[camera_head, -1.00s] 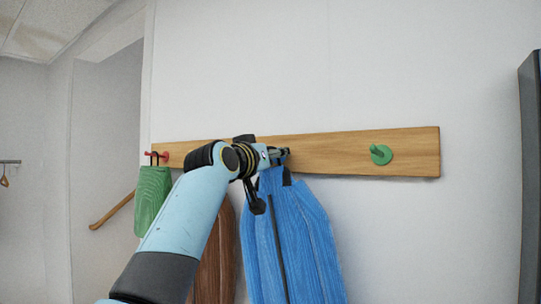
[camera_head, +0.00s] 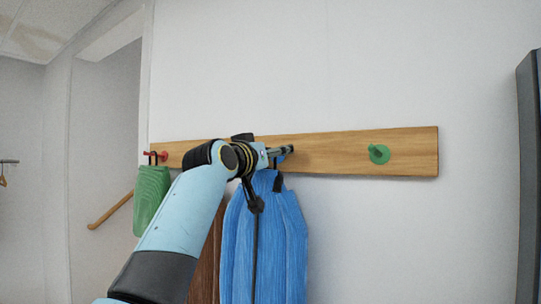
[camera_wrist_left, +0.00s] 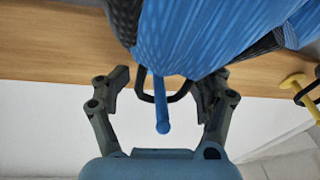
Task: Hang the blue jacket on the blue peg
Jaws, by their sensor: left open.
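The blue jacket (camera_head: 275,250) hangs below the wooden rail, in front of the brown garment. My left gripper (camera_head: 269,176) is at its collar, with its fingers apart. In the left wrist view the open fingers (camera_wrist_left: 166,82) stand on either side of the jacket's black loop (camera_wrist_left: 182,92). The blue peg (camera_wrist_left: 162,115) shows between them, and its round tip reaches past the loop. The loop appears to be around the peg. My right gripper is not in view.
The wooden rail (camera_head: 340,155) carries a red peg (camera_head: 163,154) with a green item (camera_head: 152,200), and an empty green peg (camera_head: 379,154). A yellow peg (camera_wrist_left: 294,82) with a dark loop shows in the left wrist view. The wall above is clear.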

